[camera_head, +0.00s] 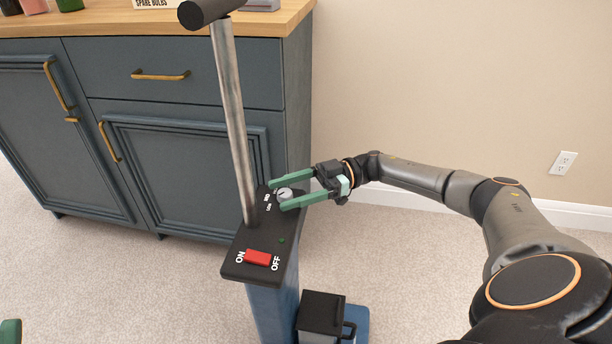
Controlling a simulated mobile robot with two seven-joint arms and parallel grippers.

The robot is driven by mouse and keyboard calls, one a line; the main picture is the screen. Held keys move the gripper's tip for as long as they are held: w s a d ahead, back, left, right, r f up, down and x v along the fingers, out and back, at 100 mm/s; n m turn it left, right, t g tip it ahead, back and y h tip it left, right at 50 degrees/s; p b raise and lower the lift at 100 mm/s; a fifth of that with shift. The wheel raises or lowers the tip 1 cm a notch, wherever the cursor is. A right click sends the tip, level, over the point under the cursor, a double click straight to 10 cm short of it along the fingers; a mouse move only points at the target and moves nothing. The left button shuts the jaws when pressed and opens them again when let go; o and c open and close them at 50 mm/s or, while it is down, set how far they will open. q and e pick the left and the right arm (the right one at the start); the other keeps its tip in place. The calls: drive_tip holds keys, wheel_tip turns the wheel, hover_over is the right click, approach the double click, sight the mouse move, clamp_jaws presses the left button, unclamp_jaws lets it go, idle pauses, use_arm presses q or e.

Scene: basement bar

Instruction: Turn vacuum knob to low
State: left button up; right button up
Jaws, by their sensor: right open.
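The vacuum (268,303) stands upright on the carpet, with a black top panel and a metal handle pole (232,110). A small grey round knob (284,194) sits at the far end of the panel, with small white lettering beside it. A red ON/OFF switch (258,258) is at the near end. My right gripper (275,195) is open, with its green fingers on either side of the knob. I cannot tell whether they touch it. At the lower left corner, a small green piece of my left gripper (10,331) shows; its opening is not visible.
A blue-grey cabinet (190,170) with a wooden top stands behind and left of the vacuum. A black box-shaped part (321,313) is at the vacuum's base. The wall (450,90) has an outlet (563,162). Carpet is clear to the left.

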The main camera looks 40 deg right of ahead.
drive_tip(key=v, duration=1.1)
drive_tip(key=shift+d, duration=0.4)
drive_tip(key=shift+s, duration=0.15)
